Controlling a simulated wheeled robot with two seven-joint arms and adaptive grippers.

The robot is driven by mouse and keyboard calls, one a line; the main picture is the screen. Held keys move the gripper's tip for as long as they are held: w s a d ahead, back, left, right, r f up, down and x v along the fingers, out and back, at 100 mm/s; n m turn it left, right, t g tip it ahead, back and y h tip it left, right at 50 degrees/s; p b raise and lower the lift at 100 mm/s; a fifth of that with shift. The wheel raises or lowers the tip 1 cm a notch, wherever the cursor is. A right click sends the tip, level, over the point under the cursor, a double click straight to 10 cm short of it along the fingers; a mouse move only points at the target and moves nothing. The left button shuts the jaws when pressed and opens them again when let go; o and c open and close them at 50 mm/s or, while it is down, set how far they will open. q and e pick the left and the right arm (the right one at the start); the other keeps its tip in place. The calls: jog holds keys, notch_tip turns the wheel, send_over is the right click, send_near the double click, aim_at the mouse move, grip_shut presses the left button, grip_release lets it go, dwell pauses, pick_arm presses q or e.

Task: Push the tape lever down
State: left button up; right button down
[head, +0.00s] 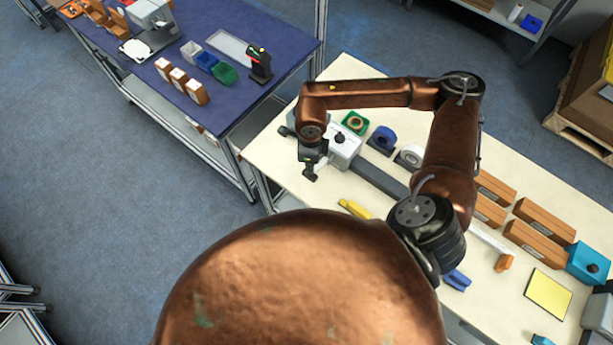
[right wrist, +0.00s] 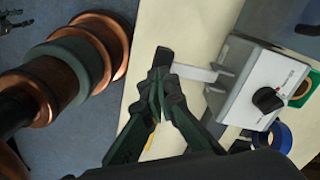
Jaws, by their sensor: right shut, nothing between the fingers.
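The tape machine (head: 345,146) is a light grey box with a black knob on the cream table. In the right wrist view the box (right wrist: 246,92) stands at the right. Its tape lever, a pale bar (right wrist: 196,73) ending in a black grip (right wrist: 162,57), sticks out to the left. My right gripper (head: 310,160) is beside the machine's left end. In the right wrist view its fingertips (right wrist: 166,78) are together, empty, right at the black grip; I cannot tell whether they touch it. My left gripper is not in view.
A yellow object (head: 354,209) lies in front. Brown boxes (head: 540,231) are at the right. A blue-topped table (head: 265,98) stands to the left.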

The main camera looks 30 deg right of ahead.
aim_at(310, 178)
jog(key=shift+f, duration=0.1)
jog(key=f+b, duration=0.7)
jog(key=f, duration=0.1)
jog(key=shift+d+f, duration=0.1)
jog(key=shift+d, duration=0.1)
dwell(0.5)
jog(key=shift+r+p, duration=2.95)
jog(key=shift+r, duration=3.8)
